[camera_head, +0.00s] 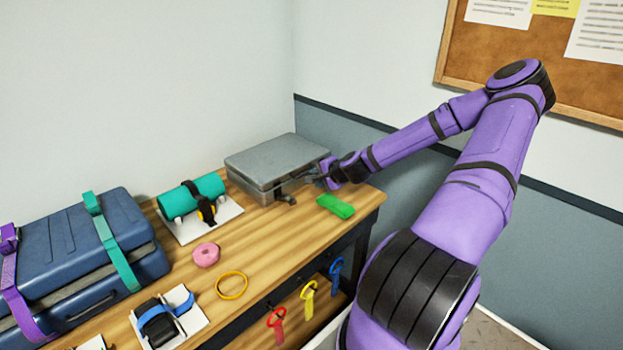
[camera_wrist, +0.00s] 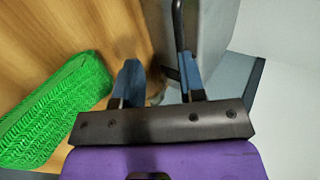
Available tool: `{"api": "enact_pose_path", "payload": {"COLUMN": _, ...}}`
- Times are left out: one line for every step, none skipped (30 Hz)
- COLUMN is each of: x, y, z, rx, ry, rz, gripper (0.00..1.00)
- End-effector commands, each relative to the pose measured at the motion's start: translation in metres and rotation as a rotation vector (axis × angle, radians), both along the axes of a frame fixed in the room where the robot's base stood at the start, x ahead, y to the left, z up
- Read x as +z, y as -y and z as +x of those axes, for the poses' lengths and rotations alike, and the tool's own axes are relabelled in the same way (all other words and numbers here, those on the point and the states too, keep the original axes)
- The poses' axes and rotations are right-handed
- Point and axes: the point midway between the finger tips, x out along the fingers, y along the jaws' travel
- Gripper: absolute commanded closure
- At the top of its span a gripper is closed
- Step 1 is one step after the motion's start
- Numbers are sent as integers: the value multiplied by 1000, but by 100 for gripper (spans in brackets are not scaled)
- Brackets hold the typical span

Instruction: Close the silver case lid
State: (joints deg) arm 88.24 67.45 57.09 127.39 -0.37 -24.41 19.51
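The silver case (camera_head: 262,190) stands at the back corner of the wooden bench. Its flat grey lid (camera_head: 280,153) lies over the base, down or nearly down; a dark seam runs along the front, and I cannot tell whether it is fully shut. My gripper (camera_head: 318,180) is at the case's front right corner, low near the bench top. In the wrist view my gripper (camera_wrist: 160,72) has its two blue fingers apart with nothing clearly held. The case's grey side (camera_wrist: 200,30) and a dark bar, perhaps its handle, are just beyond the right finger. Contact is unclear.
A green block (camera_head: 336,206) lies close to my gripper, also seen in the wrist view (camera_wrist: 50,115). A teal roll on a white stand (camera_head: 228,221), a pink roll (camera_head: 206,254), a yellow ring (camera_head: 232,285) and a blue strapped suitcase (camera_head: 60,245) are leftward.

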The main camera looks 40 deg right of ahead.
Motion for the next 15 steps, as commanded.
{"api": "enact_pose_path", "payload": {"x": 7, "y": 1, "z": -9, "rx": -1, "ry": 1, "rz": -2, "gripper": 63}}
{"api": "enact_pose_path", "payload": {"x": 10, "y": 0, "z": -14, "rx": 0, "ry": 1, "rz": -1, "gripper": 63}}
{"api": "enact_pose_path", "payload": {"x": 15, "y": 1, "z": -20, "rx": -2, "ry": 2, "rz": -2, "gripper": 63}}
{"api": "enact_pose_path", "payload": {"x": 18, "y": 1, "z": -24, "rx": -1, "ry": 2, "rz": -3, "gripper": 63}}
{"api": "enact_pose_path", "payload": {"x": 21, "y": 1, "z": -28, "rx": 0, "ry": 2, "rz": -2, "gripper": 63}}
{"api": "enact_pose_path", "payload": {"x": 25, "y": 1, "z": -33, "rx": 1, "ry": 3, "rz": -3, "gripper": 63}}
{"api": "enact_pose_path", "payload": {"x": 28, "y": 1, "z": -36, "rx": 1, "ry": 4, "rz": -4, "gripper": 63}}
{"api": "enact_pose_path", "payload": {"x": 30, "y": 1, "z": -39, "rx": 2, "ry": 4, "rz": -3, "gripper": 63}}
{"api": "enact_pose_path", "payload": {"x": 32, "y": 1, "z": -43, "rx": 3, "ry": 4, "rz": -3, "gripper": 63}}
{"api": "enact_pose_path", "payload": {"x": 34, "y": 0, "z": -45, "rx": 3, "ry": 4, "rz": -2, "gripper": 63}}
{"api": "enact_pose_path", "payload": {"x": 35, "y": 1, "z": -47, "rx": 3, "ry": 4, "rz": -1, "gripper": 63}}
{"api": "enact_pose_path", "payload": {"x": 37, "y": 1, "z": -49, "rx": 3, "ry": 4, "rz": -2, "gripper": 63}}
{"api": "enact_pose_path", "payload": {"x": 38, "y": 1, "z": -50, "rx": 3, "ry": 4, "rz": -2, "gripper": 63}}
{"api": "enact_pose_path", "payload": {"x": 39, "y": 1, "z": -51, "rx": 3, "ry": 4, "rz": -2, "gripper": 63}}
{"api": "enact_pose_path", "payload": {"x": 39, "y": 0, "z": -52, "rx": 3, "ry": 5, "rz": -1, "gripper": 63}}
